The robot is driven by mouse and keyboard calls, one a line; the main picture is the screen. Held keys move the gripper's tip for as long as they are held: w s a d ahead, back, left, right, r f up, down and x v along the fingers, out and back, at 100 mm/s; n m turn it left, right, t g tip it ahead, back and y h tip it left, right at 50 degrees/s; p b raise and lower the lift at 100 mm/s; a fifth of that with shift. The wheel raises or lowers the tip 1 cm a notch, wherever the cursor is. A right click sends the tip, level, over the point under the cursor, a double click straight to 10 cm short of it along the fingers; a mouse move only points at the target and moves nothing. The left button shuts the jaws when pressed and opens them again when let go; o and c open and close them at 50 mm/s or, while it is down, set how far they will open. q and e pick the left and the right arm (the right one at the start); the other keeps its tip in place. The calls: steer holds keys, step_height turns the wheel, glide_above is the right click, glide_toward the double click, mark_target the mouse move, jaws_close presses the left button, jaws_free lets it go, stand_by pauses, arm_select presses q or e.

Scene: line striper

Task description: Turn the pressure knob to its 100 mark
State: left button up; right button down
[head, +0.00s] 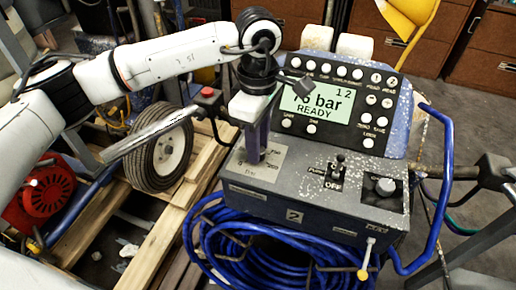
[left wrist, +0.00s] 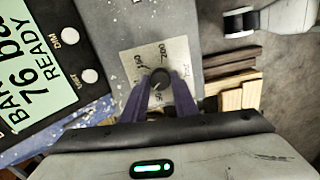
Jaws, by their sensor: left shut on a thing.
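My left gripper (head: 255,155) comes down from above onto the dial plate (head: 265,172) at the left of the console top. In the left wrist view its two purple fingers (left wrist: 160,92) are shut on the round dark pressure knob (left wrist: 161,76), one on each side. In the head view the fingers hide the knob. Marks are printed on the pale dial plate (left wrist: 168,55) around the knob, but the pointer is too unclear to read. The display (head: 318,103) shows "76 bar READY", its left part partly covered by my arm in the head view. My right gripper is not clearly seen.
A toggle switch (head: 338,168) marked OFF and a grey knob (head: 385,186) sit right of the dial plate. Buttons surround the display. A red-topped button (head: 207,92) stands left of my gripper. A blue handle (head: 447,180) and blue hose (head: 265,255) border the console.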

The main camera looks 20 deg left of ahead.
arm_select(q)
steer(key=m+b, duration=0.1)
steer(key=m, duration=0.1)
steer(key=shift+m, duration=0.3)
steer(key=shift+m+b, duration=0.4)
steer(key=shift+m, duration=0.9)
steer(key=shift+r, duration=0.1)
steer(key=o, duration=1.1)
steer(key=shift+c, duration=0.2)
step_height(320, 180, up, 10)
steer(key=shift+r+p, duration=0.15)
steer(key=shift+p, duration=0.2)
